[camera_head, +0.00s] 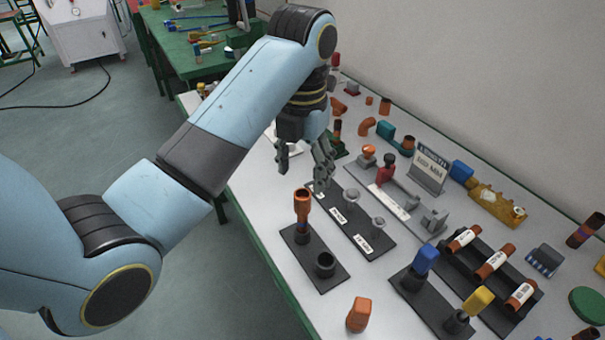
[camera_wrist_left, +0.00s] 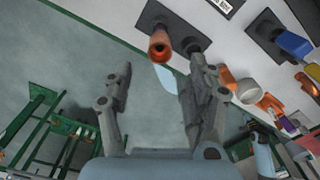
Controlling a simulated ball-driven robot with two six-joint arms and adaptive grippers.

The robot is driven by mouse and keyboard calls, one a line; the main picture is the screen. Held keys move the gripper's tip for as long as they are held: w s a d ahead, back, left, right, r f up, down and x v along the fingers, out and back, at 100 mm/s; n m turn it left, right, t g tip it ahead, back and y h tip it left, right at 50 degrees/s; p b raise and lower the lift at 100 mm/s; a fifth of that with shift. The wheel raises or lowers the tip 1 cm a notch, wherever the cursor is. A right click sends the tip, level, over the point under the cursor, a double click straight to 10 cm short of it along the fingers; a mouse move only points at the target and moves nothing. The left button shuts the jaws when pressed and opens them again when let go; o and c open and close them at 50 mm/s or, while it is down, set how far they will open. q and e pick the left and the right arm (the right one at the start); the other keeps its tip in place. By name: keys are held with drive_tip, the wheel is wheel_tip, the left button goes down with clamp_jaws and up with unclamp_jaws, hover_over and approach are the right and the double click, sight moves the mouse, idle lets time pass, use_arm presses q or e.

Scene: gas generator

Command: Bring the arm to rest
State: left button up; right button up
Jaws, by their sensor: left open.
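My left arm (camera_head: 232,115) comes in from the left, bent at the elbow, and reaches over the table edge. My left gripper (camera_head: 302,176) hangs fingers-down over the white table, behind the black holder plate with the orange-brown tube. Its two grey fingers are apart with nothing between them. In the left wrist view the gripper (camera_wrist_left: 160,82) is also open and empty, with the green floor behind the gap. The orange-brown tube (camera_head: 302,205) stands upright in its black holder (camera_head: 318,265), apart from the fingers. My right gripper is not seen in either view.
The white table (camera_head: 385,310) holds black racks with labelled tubes (camera_head: 492,262), a blue-topped piece (camera_head: 427,258), a yellow-topped piece (camera_head: 479,299) and a loose orange piece (camera_head: 359,314). A wall stands behind. Open floor (camera_head: 200,290) lies left of the table's green edge.

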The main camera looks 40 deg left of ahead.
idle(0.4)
use_arm(q)
drive_tip(key=s+n+t, duration=0.2)
drive_tip(key=s+n, duration=0.8)
drive_tip(key=n, duration=0.7)
drive_tip(key=s+n+t, duration=0.2)
drive_tip(key=s+n, duration=0.7)
drive_tip(key=n, duration=0.8)
drive_tip(key=s+a+f+g+b, duration=0.1)
drive_tip(key=f+b, duration=0.2)
drive_tip(key=f, duration=0.9)
drive_tip(key=s+a+f+y+b, duration=0.1)
drive_tip(key=f+b, duration=0.2)
drive_tip(key=f, duration=0.9)
drive_tip(key=s+a+f+g+b, duration=0.1)
drive_tip(key=a+f+b, duration=0.1)
drive_tip(key=f, duration=0.9)
drive_tip(key=s+f+g+b, duration=0.1)
drive_tip(key=s+f+b, duration=0.5)
drive_tip(key=s+f, duration=1.1)
wheel_tip(320, 180, down, 4)
drive_tip(key=shift+s+a+f, duration=0.1)
drive_tip(key=shift+s+a, duration=0.15)
drive_tip(key=shift+s, duration=0.1)
